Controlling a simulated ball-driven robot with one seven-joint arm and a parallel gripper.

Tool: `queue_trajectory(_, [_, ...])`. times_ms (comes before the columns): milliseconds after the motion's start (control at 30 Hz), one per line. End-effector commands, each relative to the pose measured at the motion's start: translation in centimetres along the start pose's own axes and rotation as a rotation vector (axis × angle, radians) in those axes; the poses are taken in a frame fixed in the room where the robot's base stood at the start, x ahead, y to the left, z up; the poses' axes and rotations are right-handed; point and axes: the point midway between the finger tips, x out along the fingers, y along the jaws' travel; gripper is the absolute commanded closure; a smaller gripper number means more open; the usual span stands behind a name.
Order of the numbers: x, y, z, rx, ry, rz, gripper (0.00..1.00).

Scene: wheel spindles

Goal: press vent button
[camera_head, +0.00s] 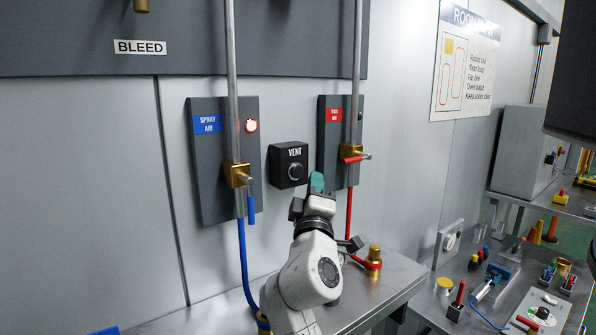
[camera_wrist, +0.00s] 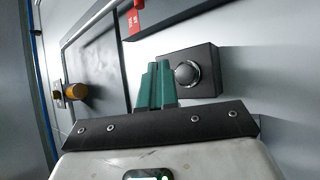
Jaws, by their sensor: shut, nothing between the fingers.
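The black VENT box (camera_head: 281,168) is fixed to the wall between two dark panels. Its round dark button (camera_head: 296,171) faces out. In the wrist view the button (camera_wrist: 187,74) has a pale rim and stands on the box (camera_wrist: 206,58). My gripper (camera_head: 316,183) is shut and empty, with teal fingers, in front of the wall just right of the box in the head view. In the wrist view the fingers (camera_wrist: 156,82) overlap the box's edge, close beside the button. I cannot tell whether they touch the box.
The SPRAY AIR panel (camera_head: 207,165) on the left has a lit lamp (camera_head: 251,126), a brass valve and a blue hose. The right panel (camera_head: 328,130) has a red-handled valve and red hose. A metal bench (camera_head: 395,285) lies below; a cluttered table (camera_head: 500,290) stands right.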

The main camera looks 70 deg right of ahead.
Motion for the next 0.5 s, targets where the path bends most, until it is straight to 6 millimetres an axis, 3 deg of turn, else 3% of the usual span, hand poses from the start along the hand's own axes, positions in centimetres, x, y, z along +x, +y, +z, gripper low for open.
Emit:
queue_trajectory(200, [-1.3,0.9,0.9,0.000,0.000,0.000,1.00])
queue_trajectory(500, [-1.6,1.1,1.2,-0.001,0.000,0.000,1.00])
